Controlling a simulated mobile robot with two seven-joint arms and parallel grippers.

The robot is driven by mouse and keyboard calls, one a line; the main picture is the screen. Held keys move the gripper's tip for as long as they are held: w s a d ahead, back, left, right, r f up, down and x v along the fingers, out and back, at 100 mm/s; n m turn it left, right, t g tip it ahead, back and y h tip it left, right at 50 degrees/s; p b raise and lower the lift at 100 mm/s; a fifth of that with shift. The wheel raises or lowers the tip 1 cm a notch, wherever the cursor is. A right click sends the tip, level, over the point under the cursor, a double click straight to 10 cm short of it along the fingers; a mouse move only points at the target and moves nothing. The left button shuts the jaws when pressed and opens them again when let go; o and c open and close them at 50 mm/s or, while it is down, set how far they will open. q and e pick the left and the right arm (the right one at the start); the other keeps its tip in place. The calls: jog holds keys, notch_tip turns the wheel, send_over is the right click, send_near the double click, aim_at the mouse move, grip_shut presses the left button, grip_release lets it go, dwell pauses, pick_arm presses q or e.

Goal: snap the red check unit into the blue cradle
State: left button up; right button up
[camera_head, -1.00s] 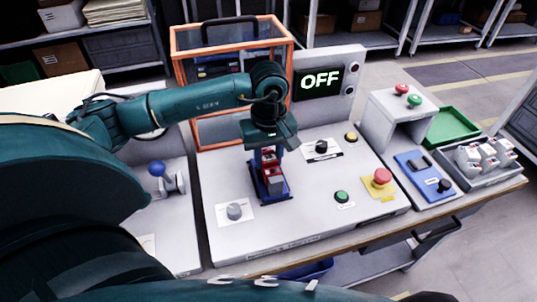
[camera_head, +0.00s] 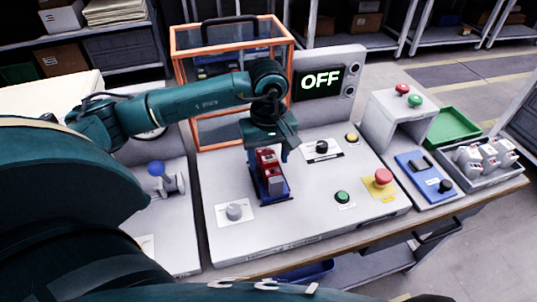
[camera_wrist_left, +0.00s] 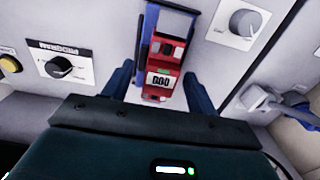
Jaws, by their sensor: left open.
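The red check unit (camera_head: 266,160) stands at the blue cradle (camera_head: 285,193) on the grey console, with a grey block at its front. In the left wrist view the red unit (camera_wrist_left: 164,72) lies along the blue cradle (camera_wrist_left: 143,42). I cannot tell whether it is fully seated. My left gripper (camera_head: 266,152) is right above and around the unit, with its jaws open. In the left wrist view its two fingers (camera_wrist_left: 160,88) stand apart on either side of the unit, with gaps. My right gripper is not in view.
Behind the cradle are an orange-framed case (camera_head: 183,95) and a display (camera_head: 322,80) reading OFF. A grey knob (camera_head: 234,211), black knob (camera_head: 321,147), green button (camera_head: 341,196) and red stop button (camera_head: 383,176) surround it. A blue-knobbed lever (camera_head: 157,169) stands at left.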

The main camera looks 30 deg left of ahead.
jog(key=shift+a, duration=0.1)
pick_arm(q)
jog(key=shift+r, duration=0.25)
notch_tip(320, 180, up, 13)
jog(key=b, duration=0.1)
jog(key=shift+f, duration=0.15)
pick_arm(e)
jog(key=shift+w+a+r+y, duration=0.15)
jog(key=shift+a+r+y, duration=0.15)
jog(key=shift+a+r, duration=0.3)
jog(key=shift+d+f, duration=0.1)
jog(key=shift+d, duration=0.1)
